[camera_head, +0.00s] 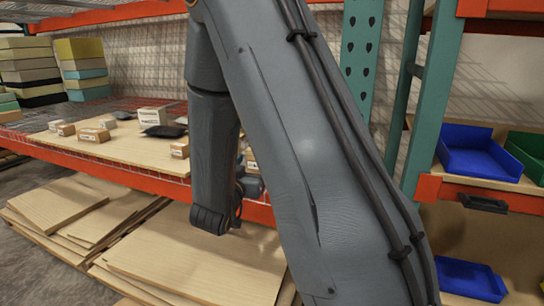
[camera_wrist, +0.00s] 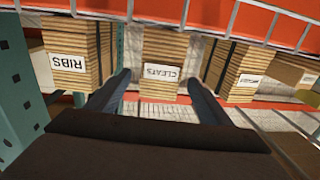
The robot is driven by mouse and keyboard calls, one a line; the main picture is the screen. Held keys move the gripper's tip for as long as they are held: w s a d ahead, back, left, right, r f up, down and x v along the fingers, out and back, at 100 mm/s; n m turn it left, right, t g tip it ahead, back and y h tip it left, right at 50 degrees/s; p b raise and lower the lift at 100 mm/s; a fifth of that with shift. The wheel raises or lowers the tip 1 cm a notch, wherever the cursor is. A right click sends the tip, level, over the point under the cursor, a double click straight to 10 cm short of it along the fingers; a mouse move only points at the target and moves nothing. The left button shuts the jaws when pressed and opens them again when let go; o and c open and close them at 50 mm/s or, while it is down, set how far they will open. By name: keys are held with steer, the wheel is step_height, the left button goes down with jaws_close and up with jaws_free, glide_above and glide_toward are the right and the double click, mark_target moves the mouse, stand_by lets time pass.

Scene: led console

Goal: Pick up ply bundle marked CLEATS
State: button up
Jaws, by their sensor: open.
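The ply bundle marked CLEATS (camera_wrist: 163,60) is a stack of thin tan plies with a white label, at the upper middle of the wrist view. My gripper (camera_wrist: 159,78) is open, with one dark finger on each side of the CLEATS bundle's lower part in the picture. The fingers are apart from each other with nothing held between them. Whether they reach alongside the bundle or stop short of it, I cannot tell. In the head view my arm covers the middle and I cannot make out the gripper or the CLEATS label.
The RIBS bundle (camera_wrist: 75,55) stands to the left in the wrist view and another labelled bundle (camera_wrist: 236,75) to the right, with gaps between. An orange beam (camera_wrist: 180,12) and wire mesh run along the top. Blue bins (camera_head: 478,152) stand on the right rack.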

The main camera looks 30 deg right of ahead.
steer(key=shift+w+d+r, duration=0.15)
steer(key=shift+w+d, duration=0.05)
steer(key=shift+d, duration=0.25)
steer(key=x, duration=0.3)
steer(key=p+x, duration=0.1)
steer(key=x, duration=0.3)
steer(key=shift+w+r, duration=0.2)
steer(key=shift+w, duration=0.15)
steer(key=c, duration=1.6)
